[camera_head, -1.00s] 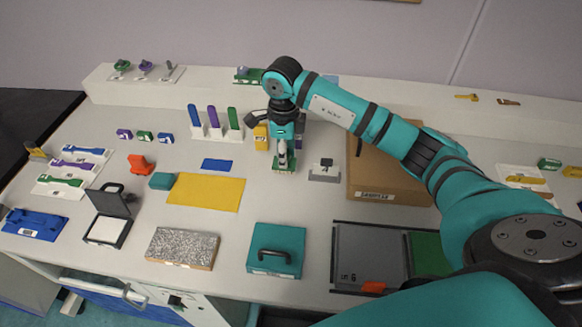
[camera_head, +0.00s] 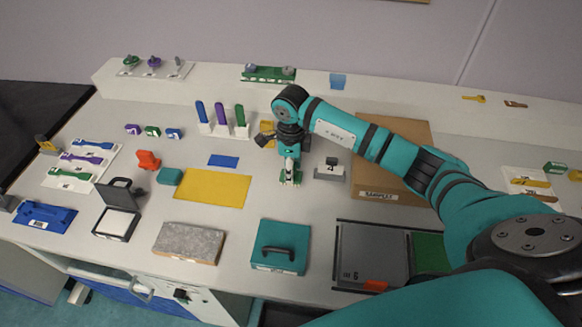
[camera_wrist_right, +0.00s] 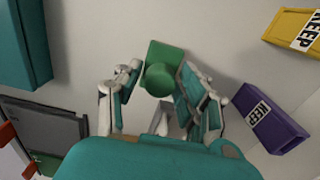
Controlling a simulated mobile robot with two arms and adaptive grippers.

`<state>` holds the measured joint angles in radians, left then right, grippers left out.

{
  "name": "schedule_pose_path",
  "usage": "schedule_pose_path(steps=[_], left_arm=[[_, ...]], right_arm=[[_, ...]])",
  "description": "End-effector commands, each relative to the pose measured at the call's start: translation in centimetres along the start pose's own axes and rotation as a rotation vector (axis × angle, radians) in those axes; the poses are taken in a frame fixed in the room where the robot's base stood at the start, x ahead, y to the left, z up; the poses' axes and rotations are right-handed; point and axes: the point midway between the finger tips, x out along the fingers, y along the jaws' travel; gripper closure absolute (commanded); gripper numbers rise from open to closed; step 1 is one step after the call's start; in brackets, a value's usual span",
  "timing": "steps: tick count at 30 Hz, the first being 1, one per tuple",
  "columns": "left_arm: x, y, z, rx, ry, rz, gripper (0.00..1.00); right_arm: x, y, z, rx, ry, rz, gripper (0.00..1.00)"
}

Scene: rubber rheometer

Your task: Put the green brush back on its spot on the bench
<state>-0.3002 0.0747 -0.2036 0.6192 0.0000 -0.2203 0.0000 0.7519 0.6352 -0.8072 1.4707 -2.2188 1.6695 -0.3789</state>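The green brush (camera_wrist_right: 160,78) shows in the right wrist view as a green block with a round green knob, and it seems to stand on the bench; its underside is hidden. My right gripper (camera_wrist_right: 162,88) has its two fingers spread on either side of the knob, with what looks like a gap on both sides. In the head view my right gripper (camera_head: 291,180) points straight down at the middle of the bench, and its fingers cover most of the brush. My left gripper is in neither view.
A yellow block (camera_wrist_right: 296,28) and a purple block (camera_wrist_right: 270,115), both marked KEEP, stand close right in the wrist view. A yellow mat (camera_head: 212,188) lies left.

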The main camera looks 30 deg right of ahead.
Motion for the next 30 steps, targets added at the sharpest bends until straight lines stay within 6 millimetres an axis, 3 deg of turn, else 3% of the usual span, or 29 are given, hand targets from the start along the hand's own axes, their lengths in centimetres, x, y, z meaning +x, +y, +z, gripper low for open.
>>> schedule_pose_path(steps=[14, 24, 30], left_arm=[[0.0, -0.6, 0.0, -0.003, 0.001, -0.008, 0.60], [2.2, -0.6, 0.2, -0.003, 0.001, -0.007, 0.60], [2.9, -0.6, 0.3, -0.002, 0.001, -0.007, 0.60]], right_arm=[[-1.1, -0.1, 0.1, 0.000, -0.003, -0.003, 0.49], [-8.0, -0.1, 0.0, -0.001, -0.003, -0.006, 0.49], [-11.1, -0.1, 0.1, 0.000, -0.002, -0.002, 0.49]])
